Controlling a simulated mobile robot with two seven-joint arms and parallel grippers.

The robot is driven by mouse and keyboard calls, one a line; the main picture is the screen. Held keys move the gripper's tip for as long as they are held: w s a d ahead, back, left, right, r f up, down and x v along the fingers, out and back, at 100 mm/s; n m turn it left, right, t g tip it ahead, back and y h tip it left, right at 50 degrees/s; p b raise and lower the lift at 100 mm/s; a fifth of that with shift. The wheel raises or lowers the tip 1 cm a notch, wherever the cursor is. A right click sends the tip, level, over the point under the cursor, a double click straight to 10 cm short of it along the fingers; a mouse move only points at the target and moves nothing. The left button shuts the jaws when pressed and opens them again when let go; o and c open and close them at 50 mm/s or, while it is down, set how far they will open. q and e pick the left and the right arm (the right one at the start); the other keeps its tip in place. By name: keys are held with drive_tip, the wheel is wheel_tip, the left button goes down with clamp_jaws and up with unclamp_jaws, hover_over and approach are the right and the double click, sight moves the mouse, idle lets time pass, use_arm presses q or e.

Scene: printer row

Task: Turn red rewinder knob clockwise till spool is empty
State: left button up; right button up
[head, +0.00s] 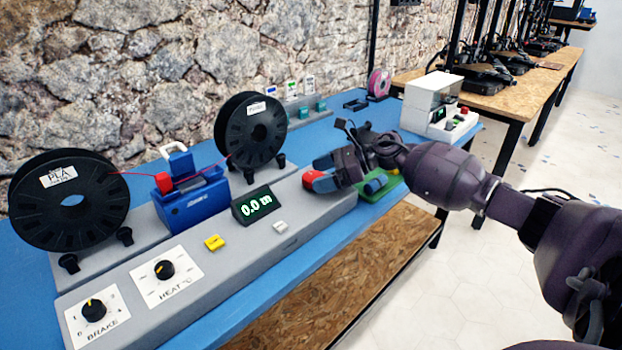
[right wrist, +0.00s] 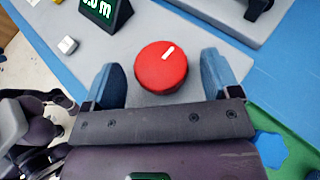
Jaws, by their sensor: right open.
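The red rewinder knob (head: 312,178) sits on the grey machine base, partly hidden by my right gripper (head: 338,172). In the right wrist view the round knob (right wrist: 160,72) lies between the two open blue fingers, with a visible gap on each side. Its white mark points up and to the right there. A black spool labelled PLA (head: 90,205) stands at the left and another black spool (head: 237,135) stands nearer the knob. A thin red filament runs between them through a blue unit (head: 195,205). The display (head: 252,205) reads 0.0 m. My left gripper is not in view.
A yellow button (head: 214,242), a white button (head: 280,227), and the BRAKE (head: 94,310) and HEAT (head: 164,270) dials sit on the base. A white device (head: 430,103) stands further back on the blue table.

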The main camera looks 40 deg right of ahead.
drive_tip(key=shift+x, duration=1)
drive_tip(key=shift+c, duration=0.4)
